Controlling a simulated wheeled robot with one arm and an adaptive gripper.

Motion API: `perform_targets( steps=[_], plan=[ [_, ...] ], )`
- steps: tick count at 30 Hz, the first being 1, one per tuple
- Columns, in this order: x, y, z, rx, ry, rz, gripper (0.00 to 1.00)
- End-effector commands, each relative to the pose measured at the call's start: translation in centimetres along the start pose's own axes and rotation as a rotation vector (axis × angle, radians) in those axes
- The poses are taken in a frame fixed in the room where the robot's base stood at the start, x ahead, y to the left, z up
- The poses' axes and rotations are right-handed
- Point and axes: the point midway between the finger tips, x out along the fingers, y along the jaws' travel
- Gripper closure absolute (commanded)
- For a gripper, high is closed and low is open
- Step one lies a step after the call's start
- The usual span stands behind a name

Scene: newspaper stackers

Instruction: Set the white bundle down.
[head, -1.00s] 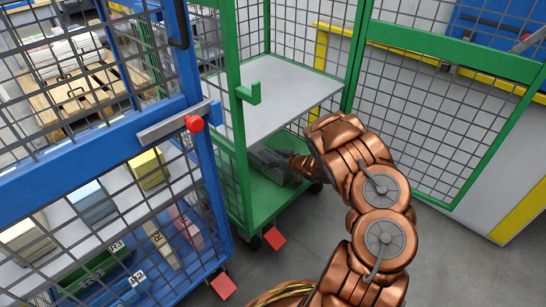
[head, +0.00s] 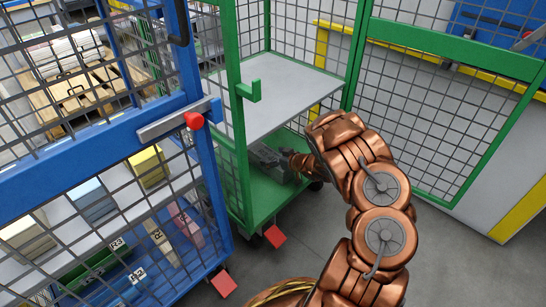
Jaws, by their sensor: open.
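My gripper (head: 270,160) is grey and reaches in under the grey upper shelf (head: 285,88) of the green mesh cart (head: 236,120). It is just above the cart's green bottom deck (head: 270,200). My gripper is open. Its fingertips are partly hidden by the cart's front post and the shelf. I cannot make out a white bundle at my gripper; anything beyond the fingers is hidden. The visible part of the upper shelf is bare.
A blue mesh cart (head: 95,150) stands at the left, holding yellow, pale blue and cream bundles and labelled bins. A red-tipped latch (head: 193,121) sticks out from it. The green door panel (head: 450,65) is at the right. Grey floor (head: 440,240) is clear at lower right.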

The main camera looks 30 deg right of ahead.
Motion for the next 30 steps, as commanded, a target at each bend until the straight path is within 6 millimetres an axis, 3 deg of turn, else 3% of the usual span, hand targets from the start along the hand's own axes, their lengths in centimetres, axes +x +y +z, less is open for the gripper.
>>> perform_targets(
  steps=[8, 21, 30],
  plan=[
    [-2.2, 0.0, -0.4, 0.003, -0.003, 0.001, 0.05],
    [-10.1, 0.1, -0.5, 0.001, 0.0, 0.003, 0.05],
    [-12.1, 0.0, -0.2, 0.001, -0.003, 0.001, 0.05]
  ],
)
